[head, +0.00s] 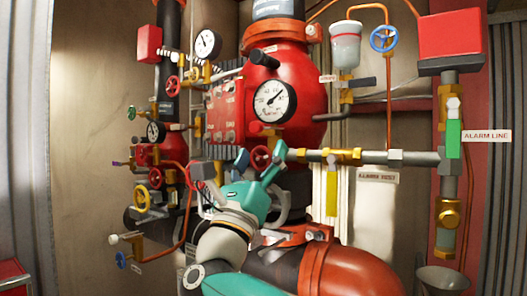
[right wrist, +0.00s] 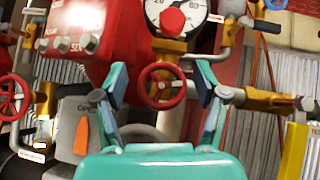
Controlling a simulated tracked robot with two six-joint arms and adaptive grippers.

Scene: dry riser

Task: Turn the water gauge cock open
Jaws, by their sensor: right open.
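A small red handwheel (head: 261,157) on a brass fitting sits below the large white gauge (head: 272,101) on the red valve body. I cannot read a label naming it as the water gauge cock. My right gripper (head: 260,164) is teal and open, its fingers pointing up at the handwheel. In the right wrist view the handwheel (right wrist: 162,88) shows between the two spread fingers (right wrist: 161,95), with the gauge (right wrist: 178,14) above it. I see no finger closed on it, and cannot tell whether either touches. My left gripper is not in view.
A brass-and-grey pipe (head: 375,157) runs right from beside the gripper, with a yellow lever (head: 331,190) hanging down. Other handwheels and small gauges crowd the left. A large red pipe elbow (head: 345,272) lies below. A grey box (right wrist: 85,125) shows at lower left.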

